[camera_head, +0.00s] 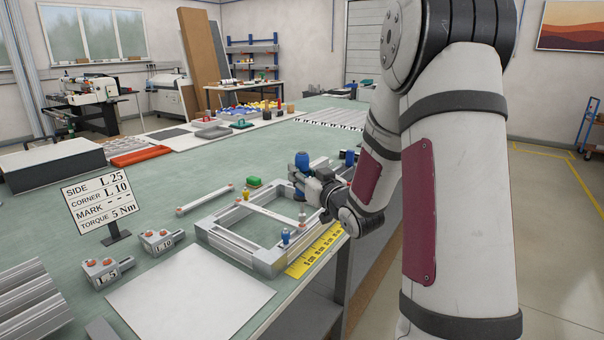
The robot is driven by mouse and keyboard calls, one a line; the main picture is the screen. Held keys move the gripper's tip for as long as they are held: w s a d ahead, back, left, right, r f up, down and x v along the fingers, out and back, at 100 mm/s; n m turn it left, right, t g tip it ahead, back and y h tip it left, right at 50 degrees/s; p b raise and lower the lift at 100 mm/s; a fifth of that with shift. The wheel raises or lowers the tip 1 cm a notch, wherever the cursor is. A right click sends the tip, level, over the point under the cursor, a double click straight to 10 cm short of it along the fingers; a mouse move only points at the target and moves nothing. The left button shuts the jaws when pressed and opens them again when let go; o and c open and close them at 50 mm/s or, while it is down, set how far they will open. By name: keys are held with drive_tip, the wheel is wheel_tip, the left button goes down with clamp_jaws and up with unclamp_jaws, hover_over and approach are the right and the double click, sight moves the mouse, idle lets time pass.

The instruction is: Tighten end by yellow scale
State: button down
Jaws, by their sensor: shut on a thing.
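A rectangular aluminium frame (215,236) lies near the table's right edge, with a bar (268,215) across it. The yellow scale (315,251) lies along the frame's near right side, marked in cm. A small blue-topped piece (285,237) stands upright on the frame by the scale. Another small upright piece (302,214) stands near the bar's right end. My gripper (312,178) is above the frame's far right corner, shut on a blue-handled tool (302,160). The tool's lower end is hard to make out.
Two grey blocks, L 5 (106,272) and L 10 (161,242), stand left of the frame. A white sheet (190,298) lies in front.

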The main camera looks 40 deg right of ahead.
sight(306, 164)
drive_tip(key=shift+f+b, duration=0.7)
drive_tip(key=shift+f, duration=0.55)
idle(1.2)
drive_tip(key=shift+r, duration=0.15)
drive_tip(key=shift+r+p, duration=1.65)
drive_tip(key=shift+r, duration=1)
drive_tip(key=shift+s, duration=0.1)
